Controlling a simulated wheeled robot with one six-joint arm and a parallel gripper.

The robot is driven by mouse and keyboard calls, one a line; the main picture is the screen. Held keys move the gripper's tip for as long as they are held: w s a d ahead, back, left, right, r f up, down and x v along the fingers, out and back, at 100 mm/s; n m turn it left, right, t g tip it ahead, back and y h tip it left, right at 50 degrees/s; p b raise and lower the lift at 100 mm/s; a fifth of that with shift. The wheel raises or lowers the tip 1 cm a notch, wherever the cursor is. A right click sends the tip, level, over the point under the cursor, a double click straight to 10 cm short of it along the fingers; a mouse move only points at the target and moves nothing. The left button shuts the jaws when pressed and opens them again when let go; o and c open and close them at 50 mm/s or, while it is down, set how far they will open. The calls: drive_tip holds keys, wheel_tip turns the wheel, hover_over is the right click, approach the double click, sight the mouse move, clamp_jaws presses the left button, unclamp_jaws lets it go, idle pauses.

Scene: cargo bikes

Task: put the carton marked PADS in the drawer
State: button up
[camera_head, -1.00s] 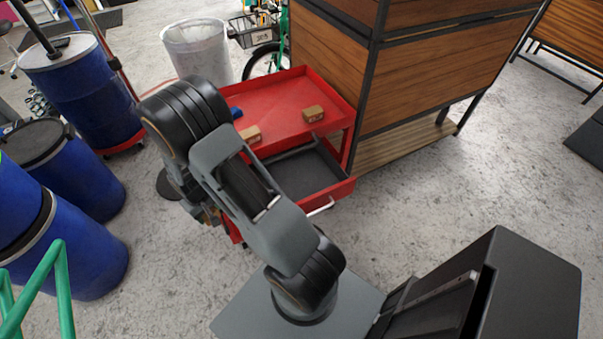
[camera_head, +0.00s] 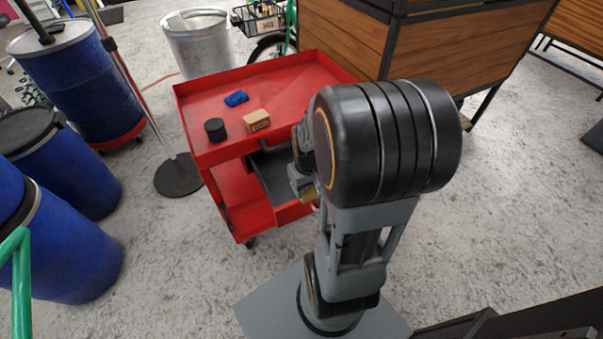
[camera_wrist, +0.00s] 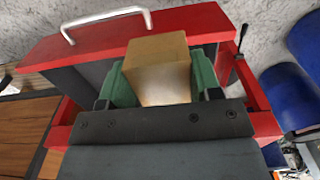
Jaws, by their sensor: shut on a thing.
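My gripper (camera_wrist: 160,76) is shut on a plain tan carton (camera_wrist: 158,66), held between its green fingers. No marking can be read on the faces I see. In the head view, the gripper (camera_head: 302,180) and part of the held carton (camera_head: 309,193) show at the left of my arm, by the red cart's open drawer (camera_head: 275,182). In the wrist view, the drawer's red front (camera_wrist: 55,50) lies behind the carton. Whether the carton is inside or above the drawer is unclear. Another tan carton (camera_head: 257,120) stands on the cart top; its print is too small to read.
The red cart top (camera_head: 280,85) also bears a blue item (camera_head: 236,98) and a black cylinder (camera_head: 215,129). Blue barrels (camera_head: 75,80) stand left, and a pale bin (camera_head: 197,42) stands behind. A wooden-sided cabinet (camera_head: 345,35) adjoins the cart at right.

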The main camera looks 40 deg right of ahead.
drive_tip(key=shift+d+f, duration=0.25)
drive_tip(key=shift+f, duration=0.15)
drive_tip(key=w+d+f, duration=0.1)
drive_tip(key=w+f, duration=0.2)
drive_tip(key=w, duration=0.1)
drive_tip(key=w+d+f+b, duration=0.1)
drive_tip(key=w+f, duration=0.2)
drive_tip(key=w, duration=0.1)
drive_tip(key=w+d+f, duration=0.2)
drive_tip(key=w+f, duration=0.1)
drive_tip(key=w, duration=0.1)
drive_tip(key=shift+b, duration=0.4)
drive_tip(key=shift+w+f, duration=0.15)
drive_tip(key=shift+w, duration=0.05)
drive_tip(key=shift+f, duration=1.5)
drive_tip(key=shift+f+b, duration=0.1)
drive_tip(key=shift+b, duration=0.2)
drive_tip(key=shift+f, duration=0.2)
drive_tip(key=o, duration=1)
drive_tip(key=shift+r, duration=0.1)
